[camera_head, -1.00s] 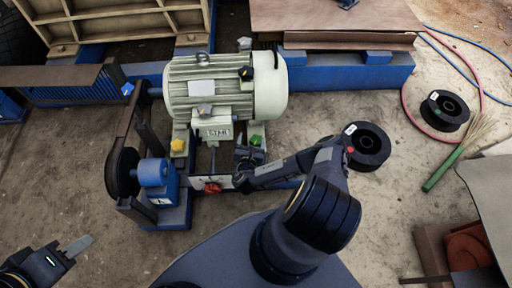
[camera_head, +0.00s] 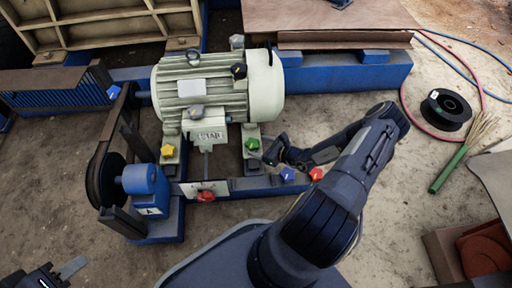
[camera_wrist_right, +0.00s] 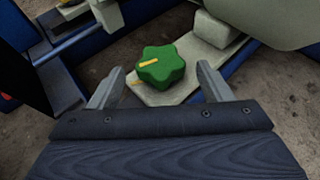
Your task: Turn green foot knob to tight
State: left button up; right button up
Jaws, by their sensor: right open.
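The green foot knob (camera_head: 252,144) sits on the motor's right foot, in front of the pale motor (camera_head: 215,85). In the right wrist view the star-shaped green knob (camera_wrist_right: 160,66) has a yellow line on top; another yellow mark shows on the pale foot plate (camera_wrist_right: 137,84) beside it. My right gripper (camera_head: 268,152) is just right of the knob in the head view. In the wrist view its open fingers (camera_wrist_right: 160,70) lie on either side of the knob with gaps; I cannot tell their height. My left gripper (camera_head: 72,270) is far off at lower left, partly cut off.
A yellow knob (camera_head: 168,151) is on the other foot. Red (camera_head: 205,196), blue (camera_head: 288,174) and another red knob (camera_head: 316,174) are along the blue frame. A belt and pulley (camera_head: 104,180) stand left. A cable spool (camera_head: 446,109) lies on the right floor.

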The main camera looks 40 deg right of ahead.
aim_at(252, 145)
jog(key=shift+b+x, duration=0.35)
jog(key=shift+x, duration=0.9)
jog(key=shift+r, duration=0.1)
jog(key=c, duration=0.9)
jog(key=m+h+p, duration=0.1)
jog(key=p, duration=0.2)
jog(key=shift+a+r+t+p, duration=0.1)
jog(key=shift+r+t+p, duration=0.2)
jog(key=shift+r, duration=0.05)
jog(key=shift+c, duration=0.4)
jog(key=shift+f+m+h+p, duration=0.25)
jog(key=shift+m+h+p, duration=0.05)
jog(key=shift+h+p, duration=0.1)
jog(key=shift+f, duration=0.1)
